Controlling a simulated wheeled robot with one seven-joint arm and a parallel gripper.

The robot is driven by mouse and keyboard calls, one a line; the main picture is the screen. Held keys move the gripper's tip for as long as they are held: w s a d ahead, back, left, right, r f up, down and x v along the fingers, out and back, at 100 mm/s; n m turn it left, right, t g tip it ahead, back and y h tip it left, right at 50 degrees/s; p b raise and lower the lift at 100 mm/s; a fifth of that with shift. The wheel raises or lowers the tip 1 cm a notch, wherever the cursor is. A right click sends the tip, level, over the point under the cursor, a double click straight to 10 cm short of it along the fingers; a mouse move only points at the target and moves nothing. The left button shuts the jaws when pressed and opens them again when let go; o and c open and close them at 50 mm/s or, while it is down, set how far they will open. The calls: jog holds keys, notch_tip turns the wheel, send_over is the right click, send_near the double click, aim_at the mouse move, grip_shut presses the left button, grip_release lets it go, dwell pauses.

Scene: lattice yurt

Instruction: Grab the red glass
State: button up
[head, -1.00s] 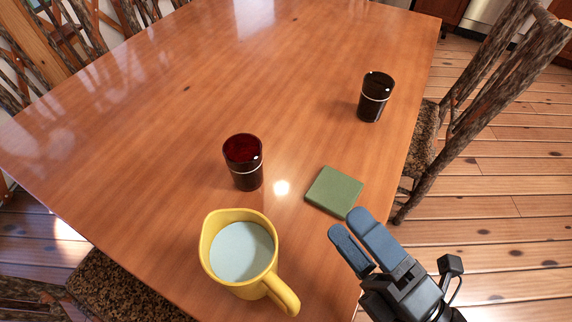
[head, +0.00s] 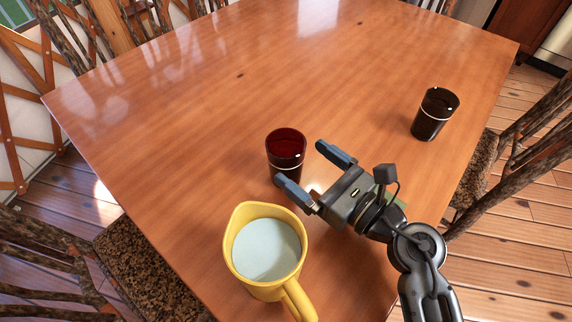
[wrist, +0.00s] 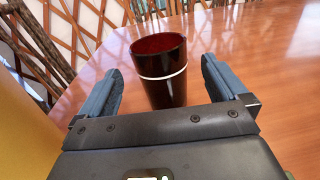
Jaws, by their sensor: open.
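The red glass (head: 286,152) stands upright on the wooden table, dark red with a pale band around it. In the wrist view the red glass (wrist: 160,75) stands ahead, between the lines of the two fingers. My gripper (head: 314,168) is open and empty, to the right of the glass, with its fingers pointing at it. The near finger covers a little of the glass's lower part in the head view. In the wrist view my gripper (wrist: 160,85) has one finger on each side of the glass; I cannot tell whether either touches it.
A yellow pitcher (head: 233,249) with pale contents stands close in front of the glass, its handle toward the front. A dark glass (head: 434,116) stands at the table's right. A green square (head: 400,204) is mostly hidden under my arm. The table's (head: 210,95) far left is clear.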

aim_at(276, 149)
notch_tip(276, 149, down, 2)
jog(key=shift+f, duration=0.15)
jog(key=shift+x, duration=3.75)
jog(key=c, duration=1)
